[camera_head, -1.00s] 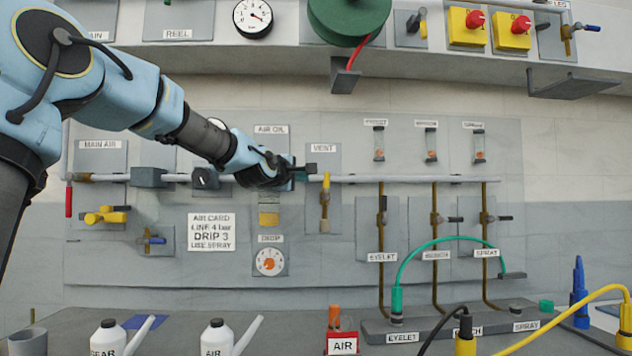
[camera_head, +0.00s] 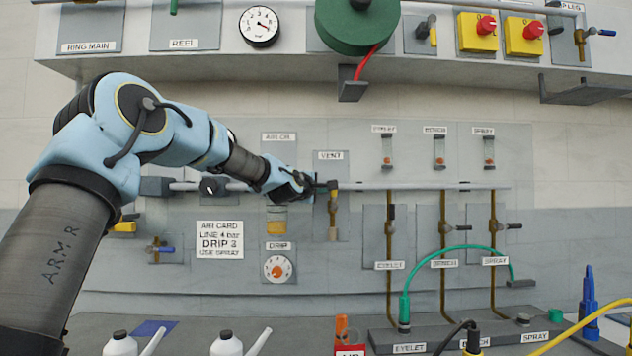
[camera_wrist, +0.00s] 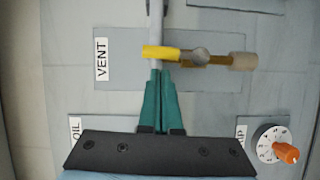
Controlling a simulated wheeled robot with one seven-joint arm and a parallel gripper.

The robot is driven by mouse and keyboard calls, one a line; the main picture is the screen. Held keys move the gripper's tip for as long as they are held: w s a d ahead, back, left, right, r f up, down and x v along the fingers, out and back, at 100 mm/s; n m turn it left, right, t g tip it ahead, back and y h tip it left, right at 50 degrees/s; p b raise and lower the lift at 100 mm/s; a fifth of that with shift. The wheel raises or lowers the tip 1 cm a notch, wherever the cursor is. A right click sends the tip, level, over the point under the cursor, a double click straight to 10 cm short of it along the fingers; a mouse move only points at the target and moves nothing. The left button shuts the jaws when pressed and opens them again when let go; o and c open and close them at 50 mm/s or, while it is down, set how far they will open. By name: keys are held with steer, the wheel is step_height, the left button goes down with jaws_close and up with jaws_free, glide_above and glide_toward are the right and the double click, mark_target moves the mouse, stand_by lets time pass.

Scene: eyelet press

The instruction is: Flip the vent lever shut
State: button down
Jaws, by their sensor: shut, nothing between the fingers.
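The vent valve hangs below the VENT label (camera_head: 330,156), with a brass body (camera_head: 332,215) and a short yellow lever (camera_head: 334,186) at its top. In the wrist view the yellow lever (camera_wrist: 160,53) lies in line with the valve body (camera_wrist: 220,60), pointing toward the label. My gripper (camera_head: 325,187) is just left of the lever in the head view. In the wrist view its green fingers (camera_wrist: 160,74) are together and empty, with tips close to the lever's side. Whether they touch it I cannot tell.
A grey pipe (camera_head: 420,187) runs across the panel behind the lever. The DRIP dial (camera_head: 278,269) and a yellowish bowl (camera_head: 277,220) sit below and left of my gripper. The panel right of the vent is clear up to the eyelet pipe (camera_head: 390,235).

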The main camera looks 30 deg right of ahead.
steer(key=shift+x, duration=0.85)
steer(key=shift+r, duration=0.1)
steer(key=shift+s+d+m+p, duration=0.15)
steer(key=shift+m+p, duration=0.15)
steer(key=shift+p, duration=0.3)
